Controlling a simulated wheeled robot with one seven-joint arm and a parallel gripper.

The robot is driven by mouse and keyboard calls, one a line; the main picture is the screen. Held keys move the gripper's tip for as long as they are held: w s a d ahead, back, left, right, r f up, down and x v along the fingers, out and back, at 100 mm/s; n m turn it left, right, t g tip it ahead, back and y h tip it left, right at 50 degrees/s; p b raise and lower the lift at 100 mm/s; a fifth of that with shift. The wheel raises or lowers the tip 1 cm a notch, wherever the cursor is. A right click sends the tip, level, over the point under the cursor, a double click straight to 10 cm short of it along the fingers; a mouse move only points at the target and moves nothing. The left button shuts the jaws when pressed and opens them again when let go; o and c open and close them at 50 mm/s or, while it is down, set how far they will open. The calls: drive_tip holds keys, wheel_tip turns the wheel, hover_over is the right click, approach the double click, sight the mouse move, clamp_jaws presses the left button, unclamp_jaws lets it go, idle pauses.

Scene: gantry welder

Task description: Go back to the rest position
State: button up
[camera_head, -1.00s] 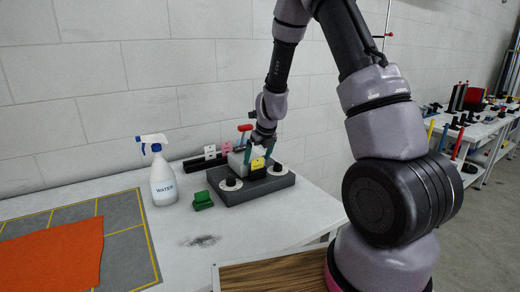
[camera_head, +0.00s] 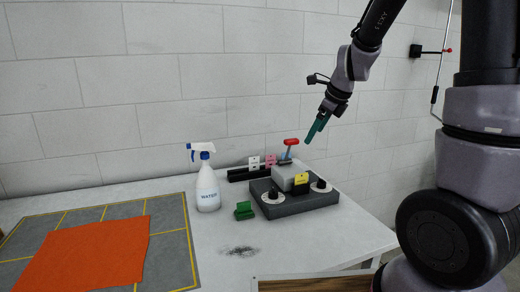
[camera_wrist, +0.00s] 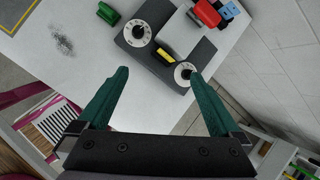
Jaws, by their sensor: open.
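My gripper (camera_head: 316,128) has teal fingers and hangs in the air above and to the right of the grey control box (camera_head: 295,207). In the wrist view, its fingers (camera_wrist: 160,75) are spread wide with nothing between them. The control box also shows there, beyond the fingertips, with two white dials (camera_wrist: 138,33) and a yellow tag (camera_wrist: 166,53). A red-handled lever or tool (camera_head: 291,145) stands at the back of the box. My gripper is apart from the box and everything on the table.
A white water spray bottle (camera_head: 207,188) and a green block (camera_head: 244,210) stand left of the box. An orange cloth (camera_head: 85,258) lies on a grey mat (camera_head: 170,215). A dark smudge (camera_head: 240,251) marks the white table. The wall (camera_head: 150,90) is close behind.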

drive_tip(key=s+d+r+n+t, duration=0.1)
drive_tip(key=s+d+r+n, duration=0.1)
drive_tip(key=s+r+n, duration=0.5)
drive_tip(key=s+d+r+n+t+h, duration=0.1)
drive_tip(key=s+r+n, duration=0.5)
drive_tip(key=s+n, duration=0.8)
drive_tip(key=shift+s+d+r, duration=0.15)
drive_tip(key=shift+d+r, duration=0.2)
drive_tip(key=shift+d, duration=0.15)
